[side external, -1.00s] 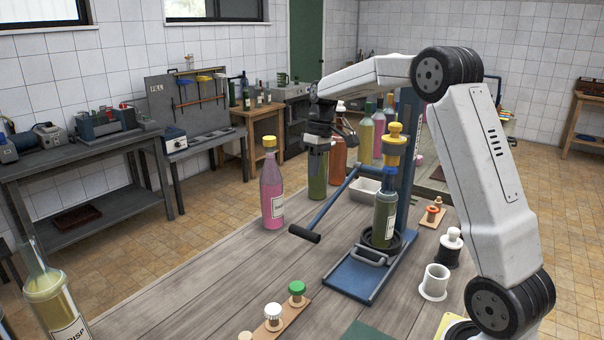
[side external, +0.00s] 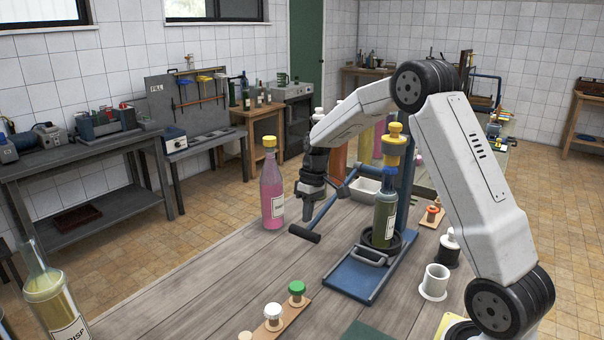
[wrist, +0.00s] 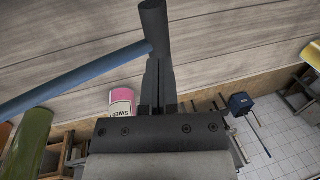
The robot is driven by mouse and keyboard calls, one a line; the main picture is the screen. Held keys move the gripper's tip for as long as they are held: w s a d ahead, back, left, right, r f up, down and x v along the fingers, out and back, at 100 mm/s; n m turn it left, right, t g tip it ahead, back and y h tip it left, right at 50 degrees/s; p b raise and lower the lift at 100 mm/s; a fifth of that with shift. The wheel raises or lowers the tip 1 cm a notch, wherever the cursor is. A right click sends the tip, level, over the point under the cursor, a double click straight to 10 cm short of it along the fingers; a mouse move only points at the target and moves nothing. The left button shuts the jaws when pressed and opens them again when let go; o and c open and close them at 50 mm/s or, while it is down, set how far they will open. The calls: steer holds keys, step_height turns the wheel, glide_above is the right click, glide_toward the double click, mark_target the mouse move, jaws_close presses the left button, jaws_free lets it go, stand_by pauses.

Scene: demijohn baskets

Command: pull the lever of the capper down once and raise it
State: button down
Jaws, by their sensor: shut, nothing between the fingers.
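The capper is a blue stand with its base plate (side external: 345,283) on the wooden table and a yellow-topped head (side external: 395,152). A green bottle (side external: 384,222) stands upright in it under the head. The capper's lever (side external: 329,207) is a blue bar slanting down to the left, ending in a black handle (side external: 304,234). My gripper (side external: 307,219) points down, shut and empty, just above the handle. In the wrist view the shut fingers (wrist: 160,65) reach toward the dark handle (wrist: 153,25), with the blue bar (wrist: 75,80) to the left. Whether they touch the handle cannot be told.
A pink bottle with a yellow cap (side external: 271,190) stands close left of my gripper. Several bottles stand behind it. A capped-stopper board (side external: 268,326), a white cup (side external: 435,281) and a pale tray (side external: 366,188) surround the capper.

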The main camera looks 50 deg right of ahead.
mark_target(309, 227)
steer(key=shift+x, duration=1.1)
steer(key=shift+d+f, duration=0.2)
steer(key=shift+f, duration=0.7)
steer(key=shift+d+f, duration=0.2)
steer(key=shift+f, duration=0.65)
steer(key=a+v, duration=0.1)
steer(key=v, duration=1.3)
steer(key=shift+a+r, duration=0.2)
steer(key=shift+a, duration=0.1)
steer(key=shift+a, duration=0.1)
